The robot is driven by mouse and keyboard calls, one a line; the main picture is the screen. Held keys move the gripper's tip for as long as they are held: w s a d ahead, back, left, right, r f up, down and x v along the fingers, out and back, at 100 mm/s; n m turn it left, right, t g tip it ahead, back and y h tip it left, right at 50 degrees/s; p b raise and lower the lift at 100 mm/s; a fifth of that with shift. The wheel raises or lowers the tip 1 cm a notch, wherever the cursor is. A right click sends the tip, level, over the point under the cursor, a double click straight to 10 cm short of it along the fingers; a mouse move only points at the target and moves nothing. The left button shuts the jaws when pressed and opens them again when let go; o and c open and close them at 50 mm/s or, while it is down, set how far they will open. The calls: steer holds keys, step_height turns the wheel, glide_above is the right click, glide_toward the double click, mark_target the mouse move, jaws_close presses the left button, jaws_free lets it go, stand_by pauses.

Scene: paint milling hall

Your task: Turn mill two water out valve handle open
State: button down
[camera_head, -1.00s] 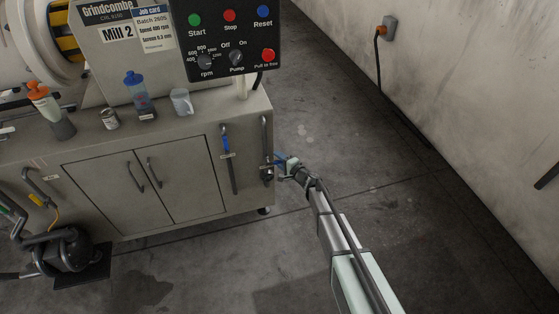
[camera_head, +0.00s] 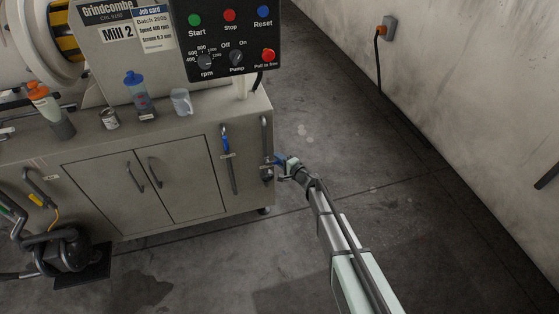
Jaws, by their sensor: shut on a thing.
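The mill two cabinet (camera_head: 187,185) has two vertical pipes near its right front corner. The left pipe (camera_head: 231,172) carries a blue valve handle (camera_head: 225,140) that lies along the pipe. The right pipe (camera_head: 264,135) has a second blue handle (camera_head: 279,160) low on it, pointing right, away from the pipe. My gripper (camera_head: 285,162) is at this second handle, shut on it. The jaws hide part of the handle, and the small labels by the pipes cannot be read.
The cabinet top holds an orange-capped bottle (camera_head: 60,122), a can (camera_head: 109,119), a blue-capped bottle (camera_head: 138,98) and a mug (camera_head: 181,102). A control panel (camera_head: 232,40) stands above. The floor (camera_head: 330,120) right of the cabinet is clear up to the wall (camera_head: 470,80).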

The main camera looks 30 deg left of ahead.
steer(key=shift+r, duration=0.1)
steer(key=shift+s+a+r+n+t+h, duration=0.25)
steer(key=shift+r+n+t+h, duration=0.2)
steer(key=shift+r+n+h, duration=0.65)
steer(key=shift+s+a+r+n+t+h, duration=0.3)
steer(key=shift+r+n+t+h, duration=0.2)
steer(key=shift+n, duration=1.05)
steer(key=shift+s+a+r+n+t+h, duration=0.3)
steer(key=shift+r+n+h, duration=0.55)
steer(key=shift+n, duration=0.5)
steer(key=c, duration=1.1)
jaws_free()
steer(key=shift+s, duration=0.1)
